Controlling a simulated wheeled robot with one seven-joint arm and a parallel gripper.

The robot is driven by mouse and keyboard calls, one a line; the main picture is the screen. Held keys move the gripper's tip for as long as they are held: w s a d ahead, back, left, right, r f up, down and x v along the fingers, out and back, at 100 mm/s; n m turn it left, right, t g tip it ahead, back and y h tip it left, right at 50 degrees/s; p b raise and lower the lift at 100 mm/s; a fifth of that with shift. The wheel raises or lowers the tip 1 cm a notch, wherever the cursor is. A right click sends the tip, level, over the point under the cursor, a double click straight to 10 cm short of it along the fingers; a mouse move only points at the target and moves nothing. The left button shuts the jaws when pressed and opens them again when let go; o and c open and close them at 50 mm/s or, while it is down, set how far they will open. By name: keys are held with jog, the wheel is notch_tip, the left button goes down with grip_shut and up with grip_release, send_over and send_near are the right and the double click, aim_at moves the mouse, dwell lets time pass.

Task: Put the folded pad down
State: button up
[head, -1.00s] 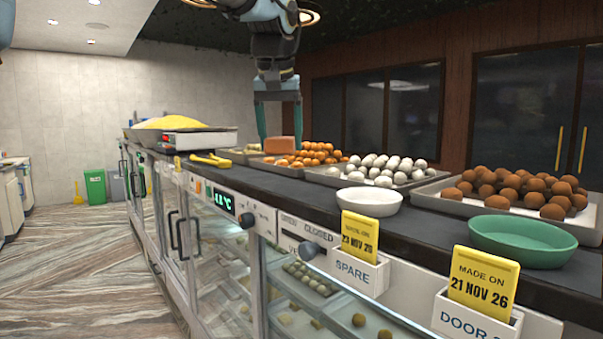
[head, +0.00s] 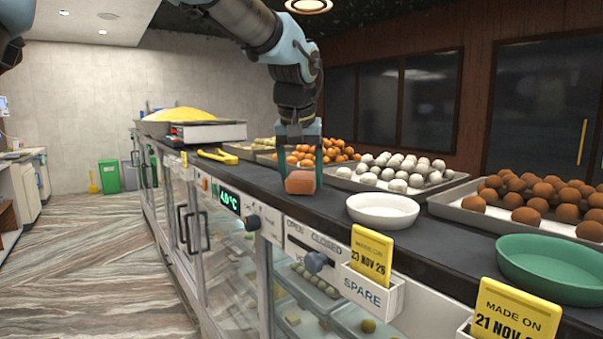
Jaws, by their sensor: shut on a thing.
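The folded pad (head: 300,182) is a small orange-brown block. My gripper (head: 302,176) points down and is shut on it, one finger on each side. The pad is at the dark counter top (head: 262,185), near its front edge, left of the white bowl (head: 383,211). Its underside looks at or very close to the surface; I cannot tell whether it touches.
Behind the gripper stand trays of orange sweets (head: 330,147) and white sweets (head: 401,168). A tray of brown sweets (head: 545,195) and a green bowl (head: 552,268) are at right. Yellow tongs (head: 217,155) lie at left. The counter around the pad is clear.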

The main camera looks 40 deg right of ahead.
jog(key=shift+f, duration=0.2)
jog(key=o, duration=1.1)
jog(key=shift+o, duration=0.2)
jog(key=shift+r, duration=0.1)
jog(key=b+v, duration=0.2)
jog(key=v, duration=1)
jog(key=shift+r, duration=0.1)
